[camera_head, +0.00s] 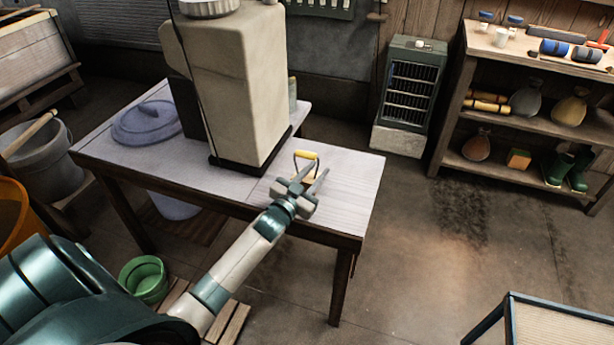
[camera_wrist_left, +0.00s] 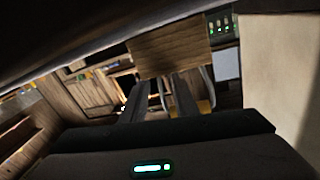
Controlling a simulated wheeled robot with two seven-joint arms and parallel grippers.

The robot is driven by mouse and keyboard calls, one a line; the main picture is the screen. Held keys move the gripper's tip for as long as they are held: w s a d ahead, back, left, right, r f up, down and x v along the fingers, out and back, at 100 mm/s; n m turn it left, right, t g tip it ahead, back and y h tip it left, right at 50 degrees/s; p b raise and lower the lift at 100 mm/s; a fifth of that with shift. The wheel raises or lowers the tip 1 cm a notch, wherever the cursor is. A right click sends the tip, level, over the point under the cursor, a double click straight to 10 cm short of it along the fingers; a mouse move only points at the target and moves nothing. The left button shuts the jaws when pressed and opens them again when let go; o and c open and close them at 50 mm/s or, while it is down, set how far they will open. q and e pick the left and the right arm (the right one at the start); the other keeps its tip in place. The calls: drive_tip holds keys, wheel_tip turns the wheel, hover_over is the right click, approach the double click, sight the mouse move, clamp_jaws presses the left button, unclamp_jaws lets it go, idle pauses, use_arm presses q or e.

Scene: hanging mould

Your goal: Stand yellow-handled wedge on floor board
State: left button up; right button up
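The yellow-handled wedge (camera_head: 307,155) stands on the pale table beside the tall beige machine, its wire handle and yellow grip upward. My left gripper (camera_head: 307,181) is at the wedge and partly hides its body. Its two fingers are apart. In the left wrist view, the fingers (camera_wrist_left: 160,98) show dark and spread, with one handle wire between them. The yellow grip (camera_wrist_left: 205,107) shows beside the right-hand finger, and a wooden face that seems to be the wedge's body (camera_wrist_left: 170,48) lies beyond. A slatted wooden board (camera_head: 234,324) lies on the floor, partly behind my arm. My right gripper is not in view.
The beige machine (camera_head: 247,85) stands close to the wedge. A blue-grey lid (camera_head: 150,122) lies on the table (camera_head: 345,195). A green bucket (camera_head: 145,278) stands on the floor near the board. A stocked shelf (camera_head: 520,125) is at the right; open floor lies before it.

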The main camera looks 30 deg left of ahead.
use_arm(q)
drive_tip(key=shift+w, duration=0.25)
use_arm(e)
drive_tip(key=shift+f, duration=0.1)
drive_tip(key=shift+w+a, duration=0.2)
use_arm(q)
clamp_jaws()
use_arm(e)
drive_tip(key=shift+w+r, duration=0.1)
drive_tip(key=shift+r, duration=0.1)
use_arm(q)
drive_tip(key=shift+r, duration=0.1)
